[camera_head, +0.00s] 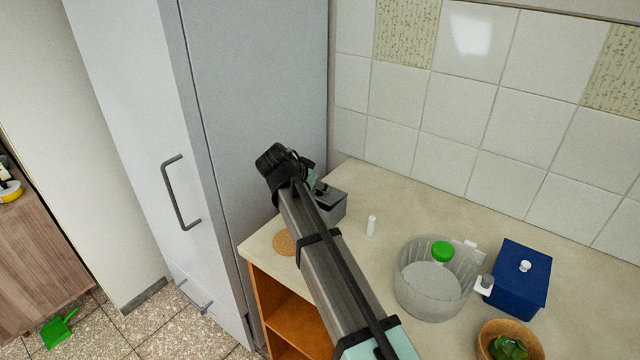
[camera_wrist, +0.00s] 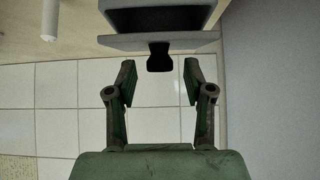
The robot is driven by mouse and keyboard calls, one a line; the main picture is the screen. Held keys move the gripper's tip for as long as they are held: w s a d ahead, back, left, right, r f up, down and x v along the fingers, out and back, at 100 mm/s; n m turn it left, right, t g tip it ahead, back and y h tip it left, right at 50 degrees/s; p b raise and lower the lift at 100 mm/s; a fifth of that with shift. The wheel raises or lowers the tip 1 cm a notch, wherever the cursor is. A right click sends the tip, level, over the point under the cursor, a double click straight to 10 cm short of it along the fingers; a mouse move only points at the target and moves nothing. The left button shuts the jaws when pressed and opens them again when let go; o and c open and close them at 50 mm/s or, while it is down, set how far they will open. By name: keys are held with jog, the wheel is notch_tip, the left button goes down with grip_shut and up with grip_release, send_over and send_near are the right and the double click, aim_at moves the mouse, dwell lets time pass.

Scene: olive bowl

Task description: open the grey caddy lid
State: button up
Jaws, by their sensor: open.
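The grey caddy (camera_head: 333,207) stands on the counter beside the tall grey cabinet, partly hidden behind my arm in the head view. In the wrist view its grey body (camera_wrist: 155,19) shows at the top, with the lid (camera_wrist: 158,41) as a flat slab lying along it. A black knob (camera_wrist: 159,58) sticks out from the lid. My gripper (camera_wrist: 160,76) is open, its two fingers apart on either side of the line of the knob and not touching it. In the head view my gripper (camera_head: 317,184) is largely hidden by the wrist, close to the caddy.
A white cylinder (camera_head: 371,225) stands just right of the caddy; it also shows in the wrist view (camera_wrist: 49,20). A cork mat (camera_head: 285,243) lies at the counter edge. A clear basket (camera_head: 430,305), blue box (camera_head: 518,280) and wooden bowl (camera_head: 486,341) stand further right. The tall cabinet (camera_head: 265,90) is close left.

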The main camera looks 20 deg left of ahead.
jog(key=shift+x, duration=1)
grip_shut()
jog(key=shift+s, duration=0.1)
jog(key=shift+a+r, duration=0.1)
